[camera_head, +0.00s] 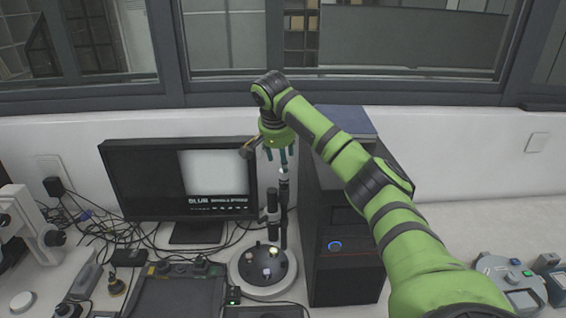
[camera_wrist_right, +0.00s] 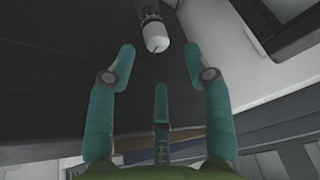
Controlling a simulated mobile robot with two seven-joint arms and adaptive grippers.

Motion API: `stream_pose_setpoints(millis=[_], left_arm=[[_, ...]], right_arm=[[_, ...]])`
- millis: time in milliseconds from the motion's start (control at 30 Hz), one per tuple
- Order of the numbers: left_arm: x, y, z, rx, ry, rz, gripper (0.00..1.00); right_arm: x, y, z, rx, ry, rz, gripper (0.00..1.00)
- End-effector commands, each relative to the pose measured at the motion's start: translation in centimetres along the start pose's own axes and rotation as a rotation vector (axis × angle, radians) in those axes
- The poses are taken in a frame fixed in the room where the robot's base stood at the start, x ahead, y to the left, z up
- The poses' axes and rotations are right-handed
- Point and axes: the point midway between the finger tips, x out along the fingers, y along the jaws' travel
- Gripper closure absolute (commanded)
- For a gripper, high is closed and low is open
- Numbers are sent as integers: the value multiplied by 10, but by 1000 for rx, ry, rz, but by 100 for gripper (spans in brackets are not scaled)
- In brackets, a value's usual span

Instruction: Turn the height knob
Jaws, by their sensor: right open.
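A dark vertical stand (camera_head: 273,215) rises from a round base (camera_head: 262,268) between the monitor and the computer tower. A white-tipped piece (camera_head: 283,173) tops its post. In the right wrist view a dark cylinder with a rounded white tip (camera_wrist_right: 156,38) lies ahead of the fingertips, apart from them; it looks like this same piece. I cannot tell for certain which part is the height knob. My right gripper (camera_head: 279,160) hangs above the post, its teal fingers pointing down. In the wrist view the gripper (camera_wrist_right: 160,68) is open, with nothing between its fingers. My left gripper is not in view.
A monitor (camera_head: 125,185) stands to the left and a dark computer tower (camera_head: 345,272) close to the right of the stand. Cables and small devices crowd the left. A grey-green device (camera_head: 510,282) sits at far right. Some bench between is clear.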

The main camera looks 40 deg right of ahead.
Motion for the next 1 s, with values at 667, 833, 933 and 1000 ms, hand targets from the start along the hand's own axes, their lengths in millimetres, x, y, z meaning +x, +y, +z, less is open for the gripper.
stream_pose_setpoints(millis=[667, 833, 933, 1000], left_arm=[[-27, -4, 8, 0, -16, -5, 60], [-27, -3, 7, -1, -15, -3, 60], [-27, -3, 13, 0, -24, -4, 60], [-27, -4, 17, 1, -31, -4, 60]], right_arm=[[54, 0, 0, -1, 0, -1, 49], [54, 0, 0, -1, 1, 0, 100], [54, 0, 0, -1, 3, -2, 100], [53, 0, -1, 0, 4, -3, 100]])
